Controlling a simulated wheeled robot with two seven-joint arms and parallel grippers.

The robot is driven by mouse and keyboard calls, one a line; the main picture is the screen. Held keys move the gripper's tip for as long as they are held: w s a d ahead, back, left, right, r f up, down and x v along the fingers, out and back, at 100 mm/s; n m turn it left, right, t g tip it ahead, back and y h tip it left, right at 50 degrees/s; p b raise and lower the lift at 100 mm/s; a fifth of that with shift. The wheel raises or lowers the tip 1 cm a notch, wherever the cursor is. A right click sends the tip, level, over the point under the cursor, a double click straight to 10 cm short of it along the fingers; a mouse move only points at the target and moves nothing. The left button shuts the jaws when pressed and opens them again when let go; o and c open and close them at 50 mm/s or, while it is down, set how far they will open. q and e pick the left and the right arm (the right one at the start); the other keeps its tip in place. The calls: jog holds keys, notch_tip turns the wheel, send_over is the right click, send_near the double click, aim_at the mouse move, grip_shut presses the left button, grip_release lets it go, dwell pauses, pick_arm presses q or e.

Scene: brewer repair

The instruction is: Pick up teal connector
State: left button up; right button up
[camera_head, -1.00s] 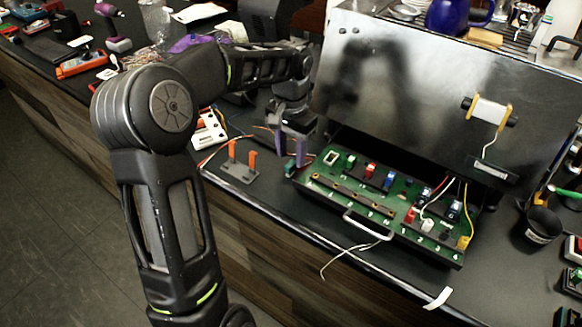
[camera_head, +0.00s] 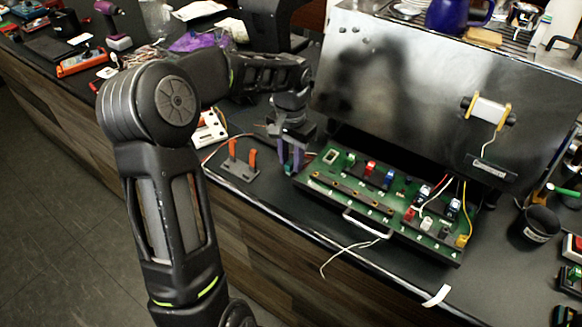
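My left gripper (camera_head: 291,166) points down at the counter, just left of the green circuit board panel (camera_head: 330,185). Its two purple fingers are close together with a narrow gap between them. Red, blue, white and yellow connectors sit on the panel. My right gripper is not in view.
A grey holder with two orange prongs (camera_head: 240,172) stands left of my gripper. The steel brewer housing (camera_head: 400,90) rises behind the panel. A white cable (camera_head: 345,255) hangs over the counter's front edge. A black cup (camera_head: 537,226) stands at the right.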

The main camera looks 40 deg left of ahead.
aim_at(291, 162)
pick_arm(q)
grip_shut()
jog(key=shift+r, duration=0.1)
dwell(0.4)
notch_tip(291, 162, up, 10)
jog(key=b, duration=0.1)
dwell(0.8)
